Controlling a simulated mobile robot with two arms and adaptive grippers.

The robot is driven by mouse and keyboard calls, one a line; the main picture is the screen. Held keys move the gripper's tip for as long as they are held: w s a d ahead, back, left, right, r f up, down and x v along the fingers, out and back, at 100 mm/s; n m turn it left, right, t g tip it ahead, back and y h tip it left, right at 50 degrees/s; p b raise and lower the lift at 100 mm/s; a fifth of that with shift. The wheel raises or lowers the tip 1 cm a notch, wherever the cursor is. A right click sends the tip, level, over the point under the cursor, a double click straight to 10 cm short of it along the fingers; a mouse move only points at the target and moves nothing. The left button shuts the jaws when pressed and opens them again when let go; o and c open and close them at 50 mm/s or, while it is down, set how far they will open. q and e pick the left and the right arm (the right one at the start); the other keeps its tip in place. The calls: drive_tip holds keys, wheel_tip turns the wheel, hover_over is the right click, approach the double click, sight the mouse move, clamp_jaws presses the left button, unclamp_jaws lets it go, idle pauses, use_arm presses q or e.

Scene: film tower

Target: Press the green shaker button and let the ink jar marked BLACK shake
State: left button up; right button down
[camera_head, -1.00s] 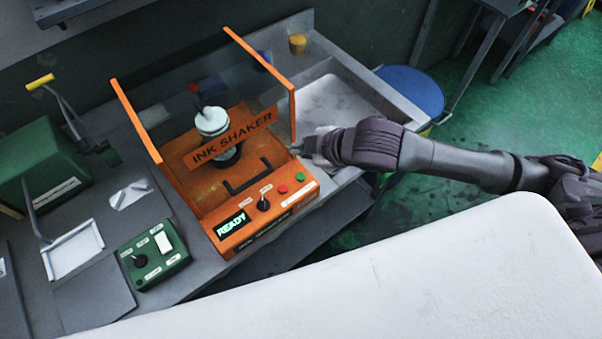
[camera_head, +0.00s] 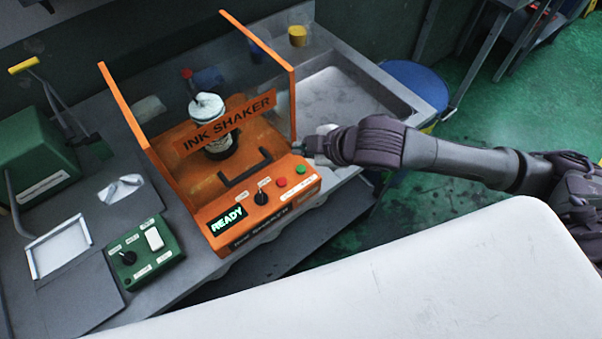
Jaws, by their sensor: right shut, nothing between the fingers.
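The orange ink shaker (camera_head: 215,190) stands on the grey bench, and its display (camera_head: 227,224) reads READY. Its clear guard with the INK SHAKER label (camera_head: 228,124) is in front of the jar. A dark jar with a white top (camera_head: 210,112) stands inside under the clamp; its marking cannot be read. The green button (camera_head: 301,169) is at the right end of the front panel, beside the red button (camera_head: 281,182). My right gripper (camera_head: 300,147) is shut and empty, just behind and above the green button, apart from it as far as I can tell. My left gripper is not in view.
A green control box (camera_head: 148,256) and a green machine (camera_head: 36,165) stand to the left on the bench. A sink (camera_head: 350,100) lies behind my right arm. A cup of yellow ink (camera_head: 298,36) stands at the back. A white surface (camera_head: 400,275) fills the front.

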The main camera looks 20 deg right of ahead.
sight(303, 170)
wheel_tip(303, 170, down, 3)
drive_tip(key=shift+r+b, duration=0.1)
drive_tip(key=shift+b, duration=0.85)
drive_tip(key=shift+f+b, duration=0.3)
drive_tip(key=shift+f, duration=0.55)
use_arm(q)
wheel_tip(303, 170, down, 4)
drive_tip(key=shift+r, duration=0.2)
use_arm(e)
drive_tip(key=shift+f, duration=0.1)
drive_tip(key=shift+f, duration=0.3)
drive_tip(key=shift+f, duration=0.5)
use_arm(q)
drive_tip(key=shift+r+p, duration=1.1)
use_arm(e)
drive_tip(key=shift+r, duration=0.9)
